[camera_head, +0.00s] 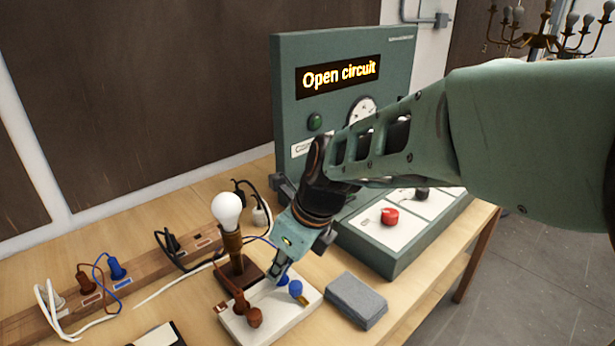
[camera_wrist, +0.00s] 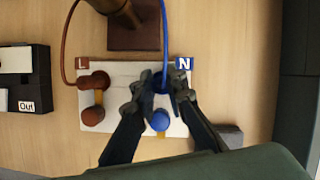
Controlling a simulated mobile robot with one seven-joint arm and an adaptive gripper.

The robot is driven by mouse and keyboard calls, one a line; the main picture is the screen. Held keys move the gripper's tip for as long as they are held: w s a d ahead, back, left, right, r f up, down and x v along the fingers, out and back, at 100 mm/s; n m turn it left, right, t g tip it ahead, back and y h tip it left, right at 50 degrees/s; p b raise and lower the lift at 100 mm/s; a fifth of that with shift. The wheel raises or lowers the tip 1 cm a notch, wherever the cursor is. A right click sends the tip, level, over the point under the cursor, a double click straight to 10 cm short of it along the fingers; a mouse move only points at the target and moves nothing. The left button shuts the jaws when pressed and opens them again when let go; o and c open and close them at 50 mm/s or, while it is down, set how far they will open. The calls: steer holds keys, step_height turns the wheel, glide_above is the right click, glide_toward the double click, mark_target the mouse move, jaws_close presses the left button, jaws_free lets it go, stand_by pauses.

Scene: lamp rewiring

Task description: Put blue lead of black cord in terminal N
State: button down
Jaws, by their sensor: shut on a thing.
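The white terminal board (camera_head: 283,322) sits on the bench in front of the lamp, and it also shows in the wrist view (camera_wrist: 150,150). Its N label (camera_wrist: 184,63) is at the upper right, and blue posts stand below it. My gripper (camera_head: 281,272) is low over this blue side. In the wrist view my gripper (camera_wrist: 157,90) is shut on a blue piece at the upper N post; the fingers partly hide it. A blue lead (camera_wrist: 164,38) runs down to this spot. I cannot tell whether it is seated, or trace it to the black cord.
The lamp bulb (camera_head: 227,211) stands just behind the board. A grey block (camera_head: 356,300) lies right of it. The green tester (camera_head: 395,235) reads "Open circuit". A wooden strip with plugs (camera_head: 207,240) runs along the left. An "Out" box (camera_wrist: 20,80) is at left.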

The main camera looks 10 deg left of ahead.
steer(key=shift+f, duration=0.15)
steer(key=c, duration=1.9)
jaws_free()
